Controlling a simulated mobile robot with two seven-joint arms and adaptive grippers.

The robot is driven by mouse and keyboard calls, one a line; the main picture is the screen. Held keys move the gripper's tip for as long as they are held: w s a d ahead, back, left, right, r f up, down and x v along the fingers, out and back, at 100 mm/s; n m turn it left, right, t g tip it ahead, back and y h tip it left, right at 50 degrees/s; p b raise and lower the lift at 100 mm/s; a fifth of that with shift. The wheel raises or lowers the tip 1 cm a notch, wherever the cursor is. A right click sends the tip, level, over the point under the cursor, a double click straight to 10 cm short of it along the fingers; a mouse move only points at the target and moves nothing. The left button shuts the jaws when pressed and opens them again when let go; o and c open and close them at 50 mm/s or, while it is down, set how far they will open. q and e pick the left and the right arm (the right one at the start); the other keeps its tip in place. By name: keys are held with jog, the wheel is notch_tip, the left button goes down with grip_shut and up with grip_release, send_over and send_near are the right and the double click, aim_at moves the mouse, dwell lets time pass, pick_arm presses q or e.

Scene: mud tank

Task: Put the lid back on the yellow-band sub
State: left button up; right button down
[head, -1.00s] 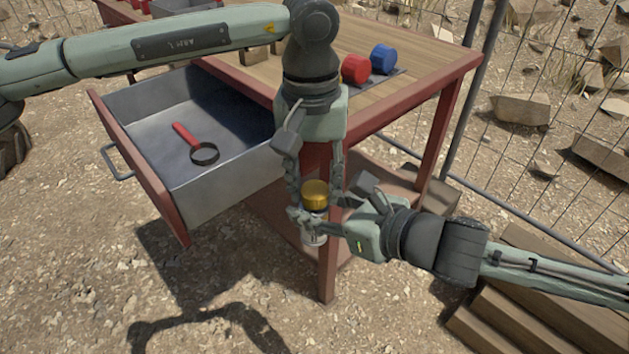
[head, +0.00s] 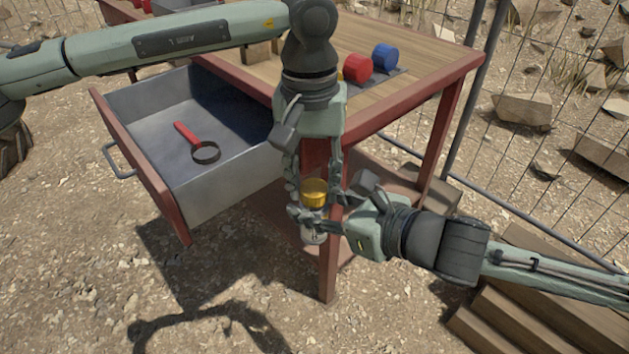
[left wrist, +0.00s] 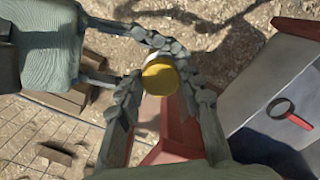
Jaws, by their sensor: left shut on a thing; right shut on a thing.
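The yellow lid (head: 314,191) sits on top of the sub, a small pale canister (head: 313,234), in front of the table's near corner. My left gripper (head: 316,194) comes down from above and is shut on the yellow lid. My right gripper (head: 318,216) comes in from the right and is shut on the canister body below the lid. In the left wrist view the lid (left wrist: 160,76) lies between the left fingers, with a pale edge of the canister behind it. Whether the lid is fully seated cannot be told; fingers hide the join.
A red-framed table (head: 428,72) stands behind, with red (head: 357,68) and blue (head: 385,57) caps on a dark mat. An open metal drawer (head: 225,180) at left holds a red-handled magnifier (head: 204,151). Wooden planks (head: 510,310) lie at lower right. A wire fence stands at right.

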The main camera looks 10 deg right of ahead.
pick_arm(q)
jog(key=shift+s+r, duration=0.15)
jog(key=shift+s, duration=0.05)
dwell(0.9)
jog(key=m, duration=0.9)
jog(key=shift+w+r+m, duration=0.1)
jog(key=shift+r+m, duration=0.05)
jog(key=shift+m, duration=0.25)
jog(key=o, duration=0.8)
jog(key=shift+o, duration=1)
jog(key=shift+a, duration=0.1)
